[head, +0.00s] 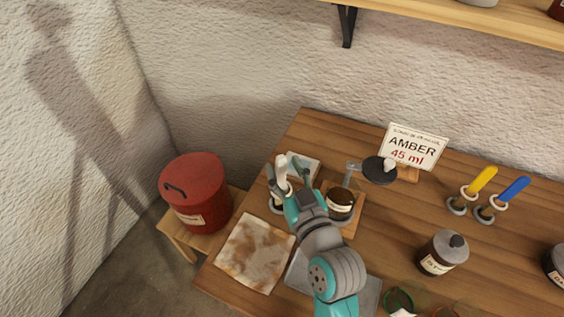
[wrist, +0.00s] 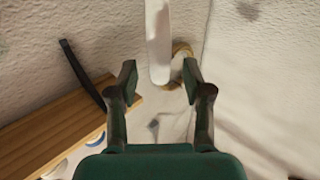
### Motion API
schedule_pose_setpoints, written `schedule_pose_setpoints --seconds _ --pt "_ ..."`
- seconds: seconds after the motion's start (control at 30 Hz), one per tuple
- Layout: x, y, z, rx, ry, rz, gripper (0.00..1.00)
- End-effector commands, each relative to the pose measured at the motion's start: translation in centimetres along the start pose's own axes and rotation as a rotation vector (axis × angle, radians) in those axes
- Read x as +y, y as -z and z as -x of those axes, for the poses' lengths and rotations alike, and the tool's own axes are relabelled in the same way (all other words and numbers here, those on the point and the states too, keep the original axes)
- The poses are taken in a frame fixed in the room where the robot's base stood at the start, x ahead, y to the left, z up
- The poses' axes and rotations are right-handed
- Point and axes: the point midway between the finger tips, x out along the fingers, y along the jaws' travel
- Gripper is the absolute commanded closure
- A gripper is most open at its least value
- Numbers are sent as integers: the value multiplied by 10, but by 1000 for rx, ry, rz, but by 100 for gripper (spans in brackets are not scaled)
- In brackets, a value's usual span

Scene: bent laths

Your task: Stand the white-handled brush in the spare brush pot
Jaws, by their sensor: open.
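The white-handled brush (head: 281,172) shows its pale handle at my gripper, near the table's back left. In the wrist view the white handle (wrist: 158,42) runs down from the top edge, its rounded end between the open fingers, with a gap on each side. My gripper (wrist: 158,82) is open; in the head view it (head: 284,174) is around the handle. A small pot (head: 276,207) is just below the gripper, partly hidden by it. I cannot tell whether the brush stands in this pot. Two other pots (head: 457,206) (head: 484,214) at the right hold yellow-handled and blue-handled brushes.
An amber jar (head: 341,203) stands on a wooden board beside my arm. A stained cloth (head: 254,252) lies at the table's left. A red bin (head: 195,192) is on a low stool. A sign (head: 413,147) and lidded jar (head: 442,253) are to the right.

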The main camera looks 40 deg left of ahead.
Motion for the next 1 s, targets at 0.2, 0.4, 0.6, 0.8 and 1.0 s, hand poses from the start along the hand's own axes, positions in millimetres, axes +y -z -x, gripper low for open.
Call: schedule_pose_setpoints --seconds 0.2,0.4,0.6,0.8,1.0 --pt "1 -1 45 -1 -3 -2 50" --pt "1 -1 78 -2 -2 -1 50" --pt "0 0 94 -1 -1 -1 50" --pt "0 0 97 0 0 0 50" --pt "0 0 97 0 0 0 50"
